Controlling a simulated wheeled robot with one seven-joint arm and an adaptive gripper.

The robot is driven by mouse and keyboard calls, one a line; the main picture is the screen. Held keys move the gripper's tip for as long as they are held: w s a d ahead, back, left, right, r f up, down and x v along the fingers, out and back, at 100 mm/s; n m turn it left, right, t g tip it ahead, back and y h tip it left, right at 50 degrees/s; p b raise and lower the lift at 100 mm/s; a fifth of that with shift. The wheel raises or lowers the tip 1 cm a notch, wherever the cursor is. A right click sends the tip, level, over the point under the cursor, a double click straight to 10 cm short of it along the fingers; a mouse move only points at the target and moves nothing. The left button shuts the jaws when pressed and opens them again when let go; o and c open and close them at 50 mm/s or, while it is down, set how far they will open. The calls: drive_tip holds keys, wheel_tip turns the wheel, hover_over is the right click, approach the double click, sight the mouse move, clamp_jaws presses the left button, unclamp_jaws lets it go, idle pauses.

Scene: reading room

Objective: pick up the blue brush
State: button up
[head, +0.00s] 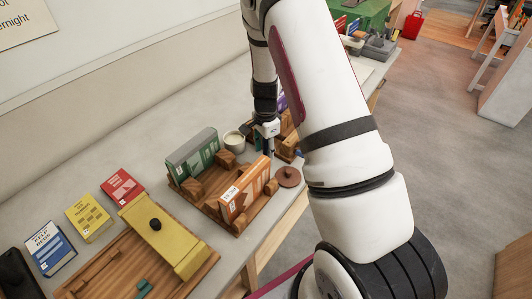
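I cannot make out a blue brush for certain in the head view. My gripper (268,148) points down over the table, close to the round brown lid and the wooden rack. It is small and partly dark here, so its fingers and anything between them cannot be told apart. My arm hides part of the table to the right of the gripper.
A wooden rack (207,205) holds a green book (193,152) and an orange book (245,190). A pale cup (235,142) and a brown lid (288,177) stand close by. Red (122,186), yellow (89,218) and blue (50,249) books lie left, beside a wooden board (95,283).

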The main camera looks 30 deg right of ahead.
drive_tip(key=shift+c, duration=0.4)
clamp_jaws()
wheel_tip(320, 180, up, 10)
drive_tip(key=shift+b, duration=0.55)
